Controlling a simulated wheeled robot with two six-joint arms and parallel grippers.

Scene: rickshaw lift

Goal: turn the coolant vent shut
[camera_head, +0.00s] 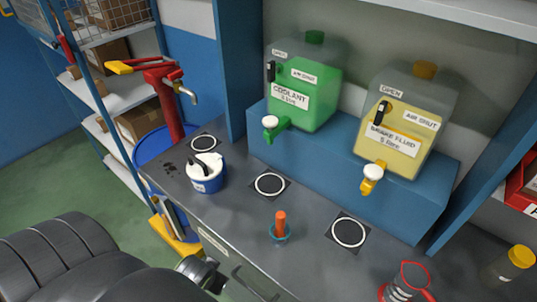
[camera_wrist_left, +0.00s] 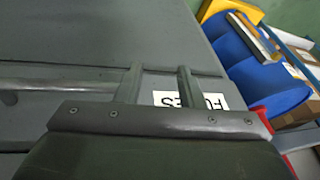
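The green coolant container (camera_head: 305,97) stands on the blue shelf step at the back. Its black vent lever (camera_head: 271,71) is on the upper left of its front, upright, just under the "OPEN" label; the "AIR SHUT" label is to the lever's right. My left gripper (camera_wrist_left: 158,82) has its two fingers apart, with nothing seen between them. It is low by the cabinet front, beside a drawer handle (camera_wrist_left: 60,85) and a "FUSES" label, far from the vent. In the head view my left arm fills the lower left. My right gripper is not in view.
A yellow brake fluid container (camera_head: 400,130) with a similar black lever stands to the right on the blue step (camera_head: 330,160). On the grey counter are a blue-white pot (camera_head: 206,175), an orange peg (camera_head: 281,225) and a red-rimmed beaker (camera_head: 405,285). A red pump (camera_head: 165,100) stands left.

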